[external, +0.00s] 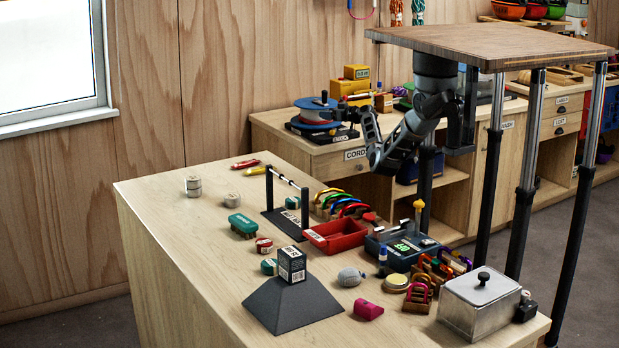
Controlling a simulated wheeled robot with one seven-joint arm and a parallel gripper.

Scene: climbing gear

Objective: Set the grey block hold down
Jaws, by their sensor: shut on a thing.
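A grey pyramid (290,312) bears a black box (292,264). The table's left part is mostly clear.

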